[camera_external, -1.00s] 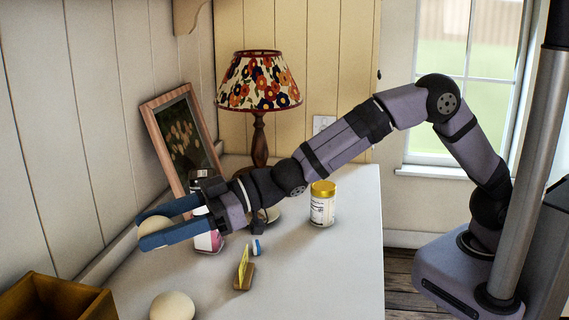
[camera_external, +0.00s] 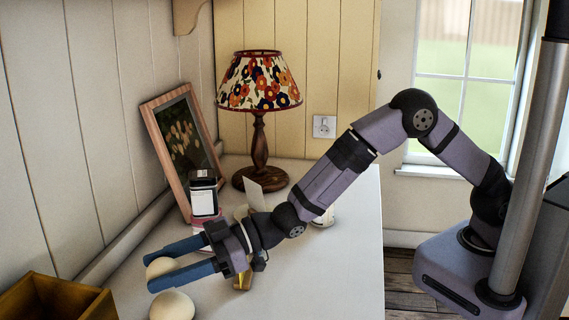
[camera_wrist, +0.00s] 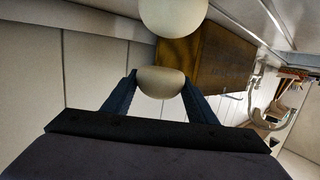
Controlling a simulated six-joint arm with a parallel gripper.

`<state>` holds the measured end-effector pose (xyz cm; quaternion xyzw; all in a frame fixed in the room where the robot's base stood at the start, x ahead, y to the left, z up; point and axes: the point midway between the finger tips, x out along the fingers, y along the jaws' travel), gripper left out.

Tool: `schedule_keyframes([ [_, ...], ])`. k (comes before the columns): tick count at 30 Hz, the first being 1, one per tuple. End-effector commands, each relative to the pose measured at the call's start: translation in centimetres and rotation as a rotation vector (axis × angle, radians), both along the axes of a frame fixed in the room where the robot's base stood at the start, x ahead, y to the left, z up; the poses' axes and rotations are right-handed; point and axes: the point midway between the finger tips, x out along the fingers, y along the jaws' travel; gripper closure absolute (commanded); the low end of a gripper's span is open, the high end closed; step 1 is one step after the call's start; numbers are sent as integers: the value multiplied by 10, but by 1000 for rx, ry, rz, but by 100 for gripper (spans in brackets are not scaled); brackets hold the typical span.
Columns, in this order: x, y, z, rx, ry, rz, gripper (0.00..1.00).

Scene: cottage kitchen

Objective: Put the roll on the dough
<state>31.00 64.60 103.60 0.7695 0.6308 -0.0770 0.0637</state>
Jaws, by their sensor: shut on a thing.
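The roll, a pale rounded piece (camera_external: 160,267), is held between the blue fingers of my gripper (camera_external: 153,271). It also shows between the fingertips in the wrist view (camera_wrist: 160,82). The dough, a pale smooth ball (camera_external: 172,306), sits on the white counter near the bottom of the external view. In the wrist view the dough (camera_wrist: 173,13) is at the top edge, just beyond the roll. The roll is close above and slightly left of the dough in the external view; whether they touch I cannot tell.
A wooden box (camera_external: 92,306) stands left of the dough. A bottle (camera_external: 204,199) stands behind my gripper, near a leaning picture frame (camera_external: 158,122) and a lamp (camera_external: 258,130). A small card holder (camera_external: 243,281) and a jar (camera_external: 326,218) are partly hidden by my arm.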

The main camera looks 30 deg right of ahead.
Motion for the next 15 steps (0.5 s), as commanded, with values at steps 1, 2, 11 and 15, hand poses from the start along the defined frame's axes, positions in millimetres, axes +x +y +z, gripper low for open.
schedule_keyframes([
  [1, 0, 0, 0, 2, 0, 0, 60],
  [2, 0, 0, 0, 1, 0, 0, 60],
  [11, 0, 0, -30, -2, 1, 0, 60],
  [15, 0, 0, -37, 1, 0, 0, 60],
])
